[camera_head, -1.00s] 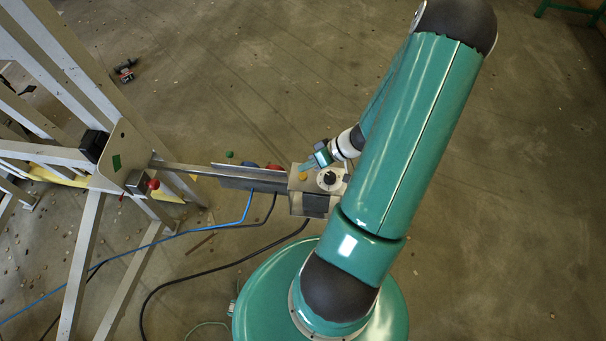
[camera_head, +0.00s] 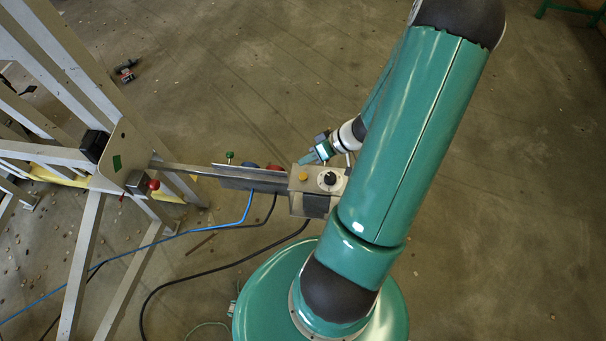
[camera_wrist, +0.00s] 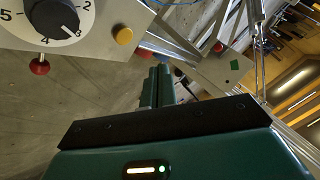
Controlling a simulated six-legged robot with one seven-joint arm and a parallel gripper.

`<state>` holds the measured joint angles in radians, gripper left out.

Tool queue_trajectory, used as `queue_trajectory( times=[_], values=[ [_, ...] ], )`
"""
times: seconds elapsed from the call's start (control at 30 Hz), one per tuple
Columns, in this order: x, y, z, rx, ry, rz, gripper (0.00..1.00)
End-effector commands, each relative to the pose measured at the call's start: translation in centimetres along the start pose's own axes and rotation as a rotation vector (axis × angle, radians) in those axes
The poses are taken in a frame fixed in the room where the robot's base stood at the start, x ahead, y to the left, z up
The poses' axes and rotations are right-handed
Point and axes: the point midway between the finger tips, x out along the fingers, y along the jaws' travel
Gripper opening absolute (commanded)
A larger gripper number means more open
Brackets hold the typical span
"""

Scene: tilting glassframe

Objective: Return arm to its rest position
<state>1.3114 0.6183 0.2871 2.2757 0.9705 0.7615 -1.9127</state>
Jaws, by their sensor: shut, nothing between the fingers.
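My gripper (camera_head: 308,158) is just behind the control box (camera_head: 311,204) in the head view, apart from it as far as I can see. Its fingers (camera_wrist: 157,86) are together and empty in the wrist view. The box carries a black rotary knob (camera_head: 327,179) and a yellow button (camera_head: 303,176). In the wrist view the numbered knob (camera_wrist: 52,17) and the yellow button (camera_wrist: 122,35) are at upper left, beside the fingers. My teal arm crosses the right half of the head view.
A metal frame (camera_head: 84,215) stands at left and bears the box on a rail (camera_head: 180,168). A red ball-ended lever (camera_head: 153,185) and a green one (camera_head: 230,155) stick out. Blue and black cables (camera_head: 160,285) lie on the floor. Floor behind the box is mostly clear.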

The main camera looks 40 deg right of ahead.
Motion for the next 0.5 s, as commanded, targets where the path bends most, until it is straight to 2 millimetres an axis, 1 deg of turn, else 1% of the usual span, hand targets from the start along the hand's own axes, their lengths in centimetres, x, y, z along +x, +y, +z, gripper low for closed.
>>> queue_trajectory(
  times=[0.33,0.43,0.5],
  values=[
    [0.0,-0.1,-0.1,-0.002,-0.003,0.000,0.00],
    [-0.1,-0.9,-0.7,-0.011,-0.029,0.003,0.00],
    [-0.3,-2.1,-1.6,-0.024,-0.068,0.008,0.00]
  ],
)
